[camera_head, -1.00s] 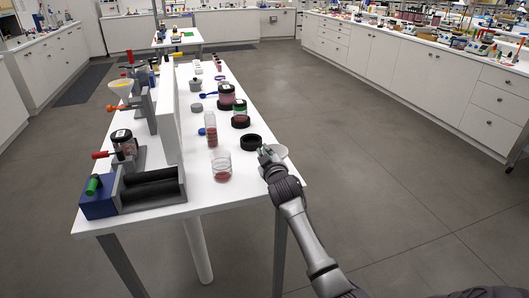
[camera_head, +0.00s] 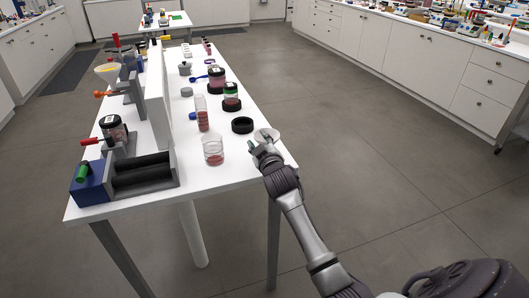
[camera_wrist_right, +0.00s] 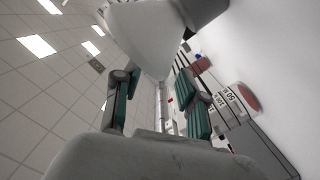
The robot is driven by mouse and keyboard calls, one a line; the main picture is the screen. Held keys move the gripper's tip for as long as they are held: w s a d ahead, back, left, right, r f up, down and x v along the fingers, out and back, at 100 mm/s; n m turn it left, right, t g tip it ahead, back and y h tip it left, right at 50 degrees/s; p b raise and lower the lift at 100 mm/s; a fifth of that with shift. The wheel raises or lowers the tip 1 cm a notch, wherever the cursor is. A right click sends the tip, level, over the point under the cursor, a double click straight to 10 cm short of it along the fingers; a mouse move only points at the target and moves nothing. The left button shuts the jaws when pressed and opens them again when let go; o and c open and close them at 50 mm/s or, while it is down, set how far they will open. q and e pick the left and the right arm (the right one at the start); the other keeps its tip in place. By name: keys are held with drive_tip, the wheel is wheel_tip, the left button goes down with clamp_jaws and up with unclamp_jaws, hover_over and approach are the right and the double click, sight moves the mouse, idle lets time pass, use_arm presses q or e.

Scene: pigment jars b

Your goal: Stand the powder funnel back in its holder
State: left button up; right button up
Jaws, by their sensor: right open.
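The white powder funnel (camera_head: 274,134) is at the near right edge of the table, partly covered by my right gripper (camera_head: 259,141). In the right wrist view the funnel (camera_wrist_right: 145,35) is a large pale cone just beyond the two fingers of my right gripper (camera_wrist_right: 160,92), which stand apart. Whether they touch it is unclear. A black ring (camera_head: 242,125), possibly the holder, lies flat on the table left of the funnel. A dark piece, possibly the same ring, shows beside the funnel in the wrist view (camera_wrist_right: 205,10). My left gripper is out of view.
A clear jar with red powder (camera_head: 213,152) and a tall clear tube (camera_head: 202,115) stand left of the ring. A jar mill (camera_head: 145,175) and a white panel (camera_head: 158,100) line the left side.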

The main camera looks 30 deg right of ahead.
drive_tip(key=v, duration=0.8)
drive_tip(key=shift+s, duration=0.4)
drive_tip(key=shift+a, duration=0.15)
drive_tip(key=s+a+f+m+g+y, duration=0.1)
drive_tip(key=s+a+f+g, duration=0.25)
drive_tip(key=s+f, duration=0.3)
drive_tip(key=s+a+f+g+y, duration=0.2)
drive_tip(key=s+a+f+g, duration=0.15)
drive_tip(key=s+f, duration=0.3)
drive_tip(key=s+a+f+g+y, duration=0.1)
drive_tip(key=s+a+f+g, duration=0.15)
drive_tip(key=s, duration=0.45)
drive_tip(key=s+a+f+g, duration=0.1)
drive_tip(key=s+a+g, duration=0.15)
drive_tip(key=s, duration=0.45)
drive_tip(key=s+a+f+g+y, duration=0.1)
drive_tip(key=s+a, duration=0.3)
drive_tip(key=s, duration=0.3)
wheel_tip(320, 180, down, 27)
drive_tip(key=s+g, duration=0.1)
drive_tip(key=s+d+f+g, duration=0.1)
drive_tip(key=s+d+f, duration=0.2)
drive_tip(key=s+f, duration=1.2)
drive_tip(key=shift+s+d+g, duration=0.15)
drive_tip(key=shift+s+g, duration=0.15)
drive_tip(key=shift+s, duration=0.3)
